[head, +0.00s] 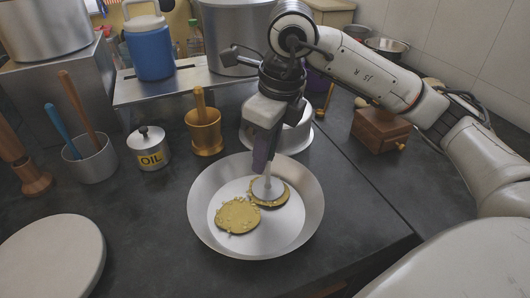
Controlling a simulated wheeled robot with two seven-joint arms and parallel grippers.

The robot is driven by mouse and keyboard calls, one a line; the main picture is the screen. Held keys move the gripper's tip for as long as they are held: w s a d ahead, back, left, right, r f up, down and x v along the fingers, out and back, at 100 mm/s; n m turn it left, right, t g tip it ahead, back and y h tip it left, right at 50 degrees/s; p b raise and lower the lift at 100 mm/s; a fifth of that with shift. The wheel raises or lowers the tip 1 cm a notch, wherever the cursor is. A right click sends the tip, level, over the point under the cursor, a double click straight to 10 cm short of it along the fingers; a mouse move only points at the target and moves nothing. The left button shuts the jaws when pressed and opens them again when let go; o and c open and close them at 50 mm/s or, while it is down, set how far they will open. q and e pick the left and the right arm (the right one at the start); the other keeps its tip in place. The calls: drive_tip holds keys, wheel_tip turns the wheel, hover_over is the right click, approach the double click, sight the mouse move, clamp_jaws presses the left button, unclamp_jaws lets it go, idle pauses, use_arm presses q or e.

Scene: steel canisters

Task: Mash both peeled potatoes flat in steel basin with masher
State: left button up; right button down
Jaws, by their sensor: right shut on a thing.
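The steel basin (198,195) stands on the dark counter at the middle of the head view. A flattened yellow potato (237,216) lies in it at the lower left, with small crumbs at its edges. A second flattened potato (284,198) lies behind and to the right, partly hidden under the masher. My right gripper (263,158) is shut on the masher (268,190) and holds it upright. The masher's round plate is over the second potato and seems to touch it. My left gripper is not in view.
A pale round board (50,262) lies at the front left. An OIL canister (148,150), a brass mortar (204,132) and a utensil pot (91,160) stand behind the basin. A wooden grinder (380,132) stands at the right.

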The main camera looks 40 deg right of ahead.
drive_tip(key=shift+s+r+p, duration=0.1)
drive_tip(key=shift+r+p, duration=0.45)
drive_tip(key=shift+r, duration=0.05)
drive_tip(key=shift+r, duration=0.25)
wheel_tip(320, 180, up, 7)
drive_tip(key=p, duration=0.5)
drive_tip(key=shift+f, duration=0.1)
drive_tip(key=shift+f, duration=0.1)
